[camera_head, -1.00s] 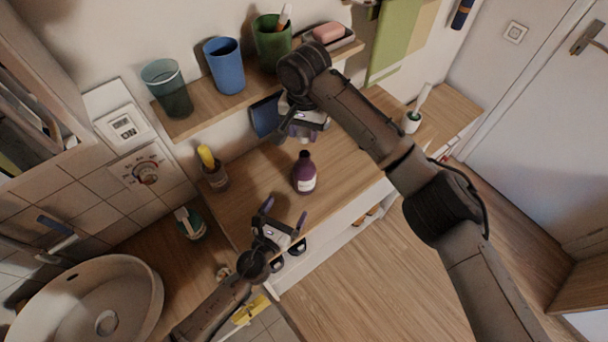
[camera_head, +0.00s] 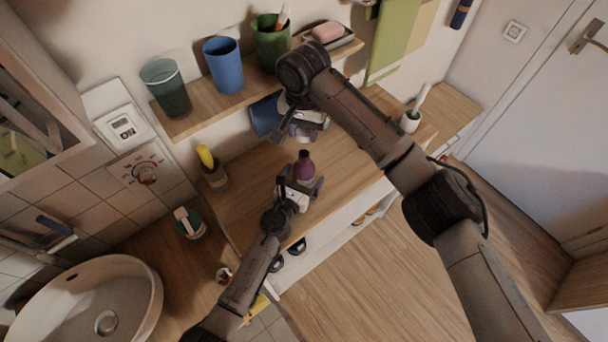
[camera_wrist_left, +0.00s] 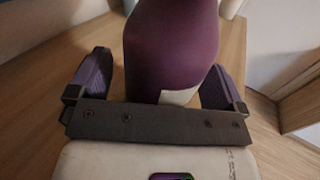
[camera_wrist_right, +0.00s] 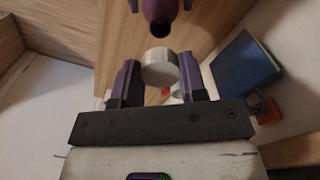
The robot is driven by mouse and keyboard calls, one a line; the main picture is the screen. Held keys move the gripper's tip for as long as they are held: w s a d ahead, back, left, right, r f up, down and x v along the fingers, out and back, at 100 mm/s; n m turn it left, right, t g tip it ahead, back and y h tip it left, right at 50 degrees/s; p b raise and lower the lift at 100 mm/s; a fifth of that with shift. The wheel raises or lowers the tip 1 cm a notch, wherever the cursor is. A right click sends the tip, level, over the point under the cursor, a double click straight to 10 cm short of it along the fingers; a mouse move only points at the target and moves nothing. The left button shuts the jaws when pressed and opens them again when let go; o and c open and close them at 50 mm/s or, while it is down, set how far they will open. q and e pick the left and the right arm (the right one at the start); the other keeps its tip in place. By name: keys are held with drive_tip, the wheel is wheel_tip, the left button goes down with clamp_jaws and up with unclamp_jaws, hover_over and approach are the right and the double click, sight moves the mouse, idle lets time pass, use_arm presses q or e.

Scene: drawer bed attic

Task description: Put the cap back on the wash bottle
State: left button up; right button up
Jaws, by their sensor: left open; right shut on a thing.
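The wash bottle (camera_head: 305,168) is dark purple and stands upright on the wooden counter. Its open neck (camera_wrist_right: 159,27) shows in the right wrist view. My left gripper (camera_head: 299,185) is open with its fingers on either side of the bottle; in the left wrist view the purple body (camera_wrist_left: 172,45) is between the fingers, with gaps at both sides. My right gripper (camera_wrist_right: 158,80) is shut on the white round cap (camera_wrist_right: 159,66), held above and behind the bottle.
A shelf (camera_head: 190,122) above the counter holds a glass, a blue cup (camera_head: 224,66), a green cup (camera_head: 271,42) and a soap dish. A yellow-topped bottle (camera_head: 212,170) stands left on the counter. A blue object (camera_head: 265,114) is behind my right gripper.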

sight(304, 154)
use_arm(q)
drive_tip(key=shift+w+d+f, duration=0.1)
drive_tip(key=shift+w+d, duration=0.05)
drive_tip(key=shift+c, duration=0.4)
drive_tip(key=c, duration=1.3)
use_arm(e)
drive_tip(key=shift+f, duration=2.45)
drive_tip(key=shift+f, duration=0.15)
drive_tip(key=shift+f, duration=0.75)
drive_tip(key=shift+f, duration=0.55)
